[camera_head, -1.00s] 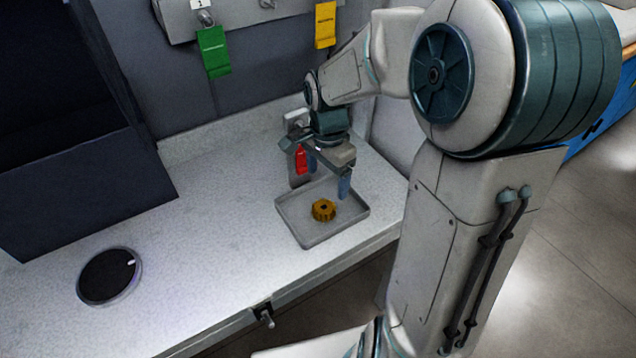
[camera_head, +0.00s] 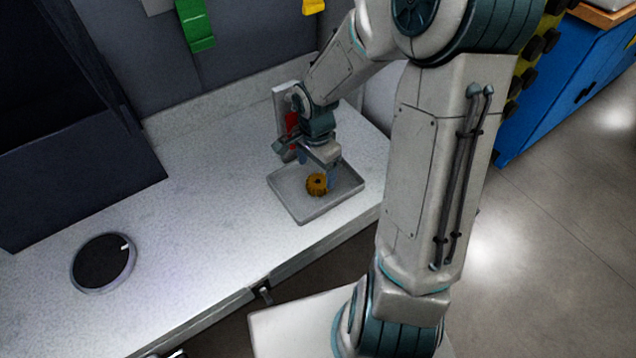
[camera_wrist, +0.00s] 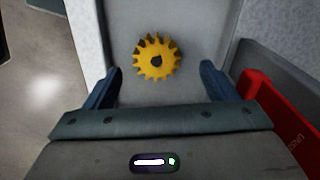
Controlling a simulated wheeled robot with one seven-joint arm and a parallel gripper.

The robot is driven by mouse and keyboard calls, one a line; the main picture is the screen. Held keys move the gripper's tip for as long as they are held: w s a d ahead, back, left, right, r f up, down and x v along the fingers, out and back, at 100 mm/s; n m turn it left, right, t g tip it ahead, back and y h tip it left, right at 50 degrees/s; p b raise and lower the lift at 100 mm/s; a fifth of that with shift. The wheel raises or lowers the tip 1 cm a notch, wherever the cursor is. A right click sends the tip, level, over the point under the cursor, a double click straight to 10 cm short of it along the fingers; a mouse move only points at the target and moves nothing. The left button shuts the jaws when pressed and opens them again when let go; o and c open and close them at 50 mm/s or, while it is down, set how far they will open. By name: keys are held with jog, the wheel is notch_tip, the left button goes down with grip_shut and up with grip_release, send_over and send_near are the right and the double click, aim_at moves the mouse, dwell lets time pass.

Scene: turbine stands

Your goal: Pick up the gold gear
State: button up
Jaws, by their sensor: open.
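The gold gear (camera_head: 317,185) lies in a shallow grey tray (camera_head: 299,211) on the counter. In the wrist view the gear (camera_wrist: 157,58) lies flat, teeth outward, with a dark hole in its middle. My gripper (camera_head: 322,176) is above the tray, close to the gear, pointing down. In the wrist view my gripper (camera_wrist: 160,88) is open, with one blue finger at each side and the gear between and a little beyond them. Nothing is between the fingers' tips that I can see touching them. The exact height above the gear is hard to tell.
A black round disc (camera_head: 103,263) lies on the counter at left. The counter between disc and tray is clear.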

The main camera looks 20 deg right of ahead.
aim_at(317, 182)
jog(key=f, duration=0.4)
jog(key=shift+s, duration=0.25)
jog(key=c, duration=1.5)
jog(key=shift+r, duration=0.2)
jog(key=shift+w+d+r, duration=0.1)
jog(key=shift+r, duration=0.5)
notch_tip(317, 182, up, 2)
jog(key=shift+r, duration=0.25)
jog(key=s+d+r, duration=0.1)
jog(key=d+r, duration=0.1)
jog(key=d, duration=0.1)
jog(key=d+r, duration=0.2)
jog(key=d, duration=0.2)
jog(key=s+d+r, duration=0.1)
jog(key=d+r, duration=0.2)
jog(key=d, duration=0.1)
jog(key=shift+s+d, duration=0.2)
jog(key=shift+s, duration=0.1)
